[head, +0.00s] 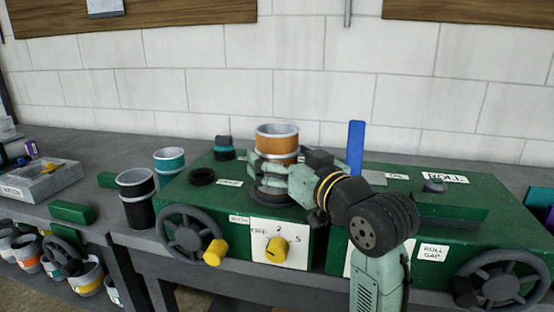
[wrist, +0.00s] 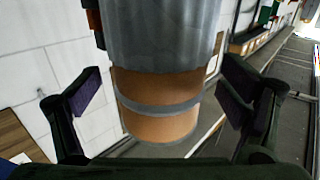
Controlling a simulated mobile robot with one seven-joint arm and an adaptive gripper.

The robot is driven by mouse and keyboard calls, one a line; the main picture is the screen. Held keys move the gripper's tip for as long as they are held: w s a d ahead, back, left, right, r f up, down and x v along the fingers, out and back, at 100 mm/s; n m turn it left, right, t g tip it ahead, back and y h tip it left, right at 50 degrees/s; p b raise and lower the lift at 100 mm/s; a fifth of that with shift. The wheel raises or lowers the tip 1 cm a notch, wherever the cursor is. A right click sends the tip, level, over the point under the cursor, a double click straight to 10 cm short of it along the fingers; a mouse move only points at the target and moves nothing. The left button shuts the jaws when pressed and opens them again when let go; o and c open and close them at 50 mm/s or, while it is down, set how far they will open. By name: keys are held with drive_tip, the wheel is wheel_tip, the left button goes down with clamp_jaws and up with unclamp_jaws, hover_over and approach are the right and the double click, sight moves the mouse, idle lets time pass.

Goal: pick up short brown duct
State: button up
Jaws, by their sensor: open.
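The short brown duct (head: 277,140) stands upright above the green machine, with a pale grey rim on top and orange-brown sides. My gripper (head: 272,176) is level with its lower part in the head view and hides some of it. In the wrist view, brown bands of the duct (wrist: 160,126) and a grey cylindrical section show between the two fingers. My gripper (wrist: 164,92) is open there, with a visible gap between each finger pad and the duct. What the duct's bottom rests on is hidden.
The green machine (head: 215,172) carries handwheels, yellow knobs and a dial panel. A black duct (head: 138,200) and a teal duct (head: 169,163) stand to its left. A blue upright piece (head: 356,147) rises behind my arm. Several ducts lie low at left.

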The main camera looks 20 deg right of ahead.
drive_tip(key=shift+w+a, duration=0.15)
drive_tip(key=shift+w, duration=0.7)
drive_tip(key=c, duration=1.4)
drive_tip(key=shift+c, duration=0.2)
